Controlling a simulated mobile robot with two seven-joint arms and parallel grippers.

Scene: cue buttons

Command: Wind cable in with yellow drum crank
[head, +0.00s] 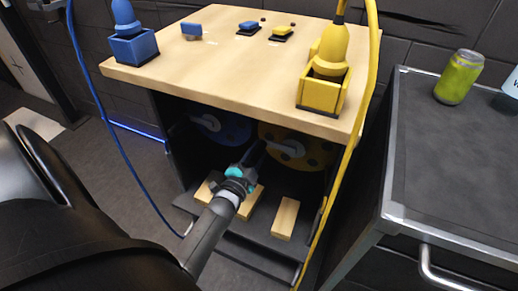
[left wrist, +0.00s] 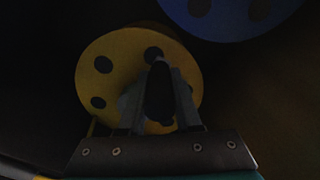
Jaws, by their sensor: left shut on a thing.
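The yellow drum (head: 309,157) sits in the dark space under the wooden worktop, with a pale crank arm (head: 287,149) on its face. In the left wrist view the yellow drum (left wrist: 110,55) is dim, with dark round holes. My left gripper (head: 258,152) reaches in under the worktop at the drum's left side. In the left wrist view its two fingers (left wrist: 158,80) are shut on the dark crank handle (left wrist: 160,95), in front of the drum. The yellow cable (head: 345,165) hangs down the right front of the bench. My right gripper is not in view.
A blue drum (head: 230,128) with its own crank is left of the yellow one. Wooden blocks (head: 285,218) lie below. A yellow plug in a holder (head: 320,95) and a blue holder (head: 133,48) stand on the worktop (head: 225,65). A grey cabinet (head: 450,150) stands right.

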